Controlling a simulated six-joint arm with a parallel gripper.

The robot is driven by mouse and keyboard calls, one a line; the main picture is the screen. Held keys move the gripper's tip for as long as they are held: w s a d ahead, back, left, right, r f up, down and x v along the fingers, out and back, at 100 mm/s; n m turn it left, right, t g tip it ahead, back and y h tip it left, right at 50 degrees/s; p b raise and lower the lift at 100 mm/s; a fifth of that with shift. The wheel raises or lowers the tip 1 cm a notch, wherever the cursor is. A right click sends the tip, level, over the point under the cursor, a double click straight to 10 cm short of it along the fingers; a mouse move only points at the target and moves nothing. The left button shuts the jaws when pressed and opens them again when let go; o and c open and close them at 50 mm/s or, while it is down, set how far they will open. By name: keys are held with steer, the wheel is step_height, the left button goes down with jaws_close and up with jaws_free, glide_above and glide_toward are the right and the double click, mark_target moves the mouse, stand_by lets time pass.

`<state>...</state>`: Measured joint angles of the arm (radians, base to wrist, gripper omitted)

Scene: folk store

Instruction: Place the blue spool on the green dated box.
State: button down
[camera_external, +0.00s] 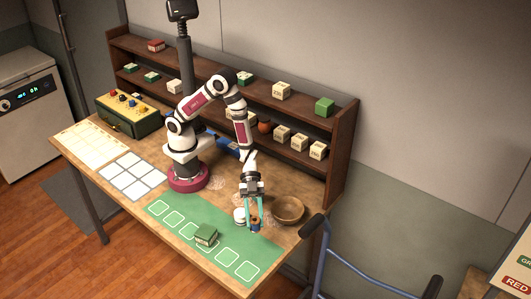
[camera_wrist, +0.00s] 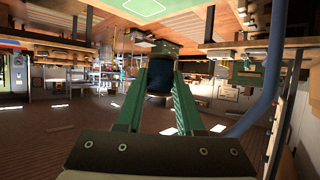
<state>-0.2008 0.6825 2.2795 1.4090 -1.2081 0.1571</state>
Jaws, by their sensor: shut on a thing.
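My gripper (camera_external: 254,222) is low over the right part of the green mat, its teal fingers pointing down. It is shut on the blue spool (camera_external: 256,225), a small spool with brownish ends. In the wrist view the spool's dark blue body (camera_wrist: 158,82) sits between the fingertips (camera_wrist: 160,75). A green box with a pale lower band (camera_external: 205,235) sits on the mat, left of and nearer the camera than my gripper. Any date on it is too small to read. Other green boxes stand on the shelves, one at the upper right (camera_external: 325,107).
A brown bowl (camera_external: 288,209) stands close to the right of my gripper, and a small white round thing (camera_external: 239,215) close to its left. The green mat (camera_external: 178,225) has white-outlined squares, mostly bare. A shelf rack (camera_external: 342,150) with boxes stands behind.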

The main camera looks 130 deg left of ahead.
mark_target(208, 228)
steer(key=s+d+r+m+g+h, duration=0.2)
steer(key=s+d+m+g+h, duration=0.35)
steer(key=s, duration=0.85)
steer(key=shift+m+g+y, duration=0.75)
steer(key=shift+m+g, duration=0.1)
steer(key=shift+g, duration=0.1)
steer(key=f, duration=0.2)
steer(key=d+f, duration=0.1)
steer(key=f, duration=0.1)
steer(key=s+d+f, duration=0.1)
steer(key=f, duration=0.2)
steer(key=shift+f, duration=0.25)
steer(key=shift+f, duration=0.1)
steer(key=c, duration=0.5)
jaws_free()
steer(key=shift+c, duration=0.2)
